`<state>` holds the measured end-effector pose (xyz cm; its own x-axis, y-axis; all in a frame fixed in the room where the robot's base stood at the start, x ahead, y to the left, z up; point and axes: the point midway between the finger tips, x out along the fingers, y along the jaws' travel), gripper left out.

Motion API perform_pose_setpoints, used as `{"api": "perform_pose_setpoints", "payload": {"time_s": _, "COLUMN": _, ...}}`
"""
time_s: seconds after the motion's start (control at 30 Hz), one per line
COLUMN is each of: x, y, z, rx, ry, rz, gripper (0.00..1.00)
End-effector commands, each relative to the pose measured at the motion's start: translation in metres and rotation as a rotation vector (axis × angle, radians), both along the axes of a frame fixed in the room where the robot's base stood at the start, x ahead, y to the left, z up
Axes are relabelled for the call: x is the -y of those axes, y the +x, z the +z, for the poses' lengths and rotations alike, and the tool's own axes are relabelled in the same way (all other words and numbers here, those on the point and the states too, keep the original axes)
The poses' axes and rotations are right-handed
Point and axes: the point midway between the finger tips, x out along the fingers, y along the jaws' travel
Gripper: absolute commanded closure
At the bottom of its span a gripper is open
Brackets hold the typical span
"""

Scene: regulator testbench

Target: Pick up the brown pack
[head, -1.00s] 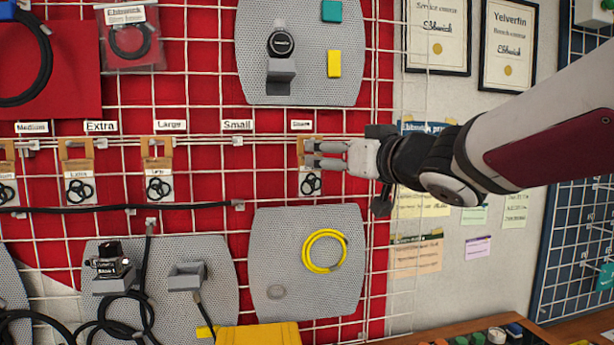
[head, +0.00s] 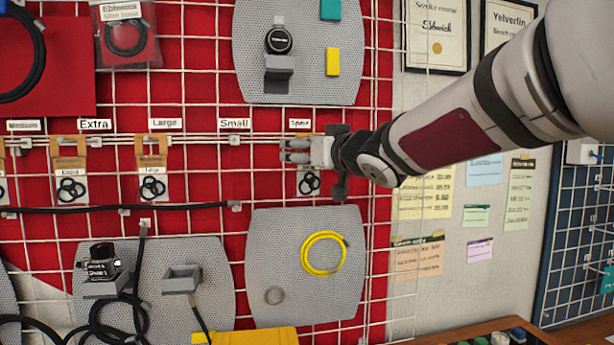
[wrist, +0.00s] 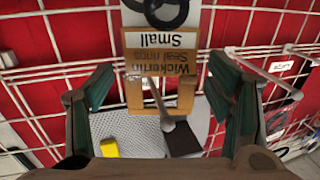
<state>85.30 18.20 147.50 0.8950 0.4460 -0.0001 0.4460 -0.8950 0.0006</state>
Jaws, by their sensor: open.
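The brown pack (head: 309,184) hangs on the hook under the label at the right end of the row. It has a brown card top and black rings below. In the wrist view its brown card (wrist: 150,56) appears upside down, reading "Wickerfin Seal rings" and "Small". My gripper (head: 294,151) is in front of the pack's upper part and hides some of it. In the wrist view my gripper (wrist: 165,103) is open, one finger on each side of the card, with gaps on both sides. The hook's rod (wrist: 160,106) sticks out between the fingers.
Other ring packs hang to the left under Extra (head: 70,178) and Large (head: 152,177). The Small hook (head: 234,139) is empty.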

Motion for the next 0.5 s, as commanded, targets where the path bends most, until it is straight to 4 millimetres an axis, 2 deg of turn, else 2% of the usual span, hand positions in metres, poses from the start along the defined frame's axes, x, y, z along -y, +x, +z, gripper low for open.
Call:
{"api": "perform_pose_setpoints", "payload": {"time_s": 0.13, "x": -0.0001, "y": -0.0005, "z": 0.0002, "rx": 0.000, "ry": 0.000, "rz": 0.000, "gripper": 0.27}}
{"api": "perform_pose_setpoints", "payload": {"time_s": 0.3, "x": 0.0000, "y": -0.0005, "z": 0.0001, "rx": 0.000, "ry": 0.000, "rz": 0.000, "gripper": 0.65}}
{"api": "perform_pose_setpoints", "payload": {"time_s": 0.33, "x": 0.0000, "y": -0.0005, "z": 0.0001, "rx": 0.000, "ry": 0.000, "rz": 0.000, "gripper": 0.70}}
{"api": "perform_pose_setpoints", "payload": {"time_s": 0.5, "x": 0.0001, "y": -0.0006, "z": 0.0002, "rx": 0.000, "ry": 0.000, "rz": 0.000, "gripper": 0.70}}
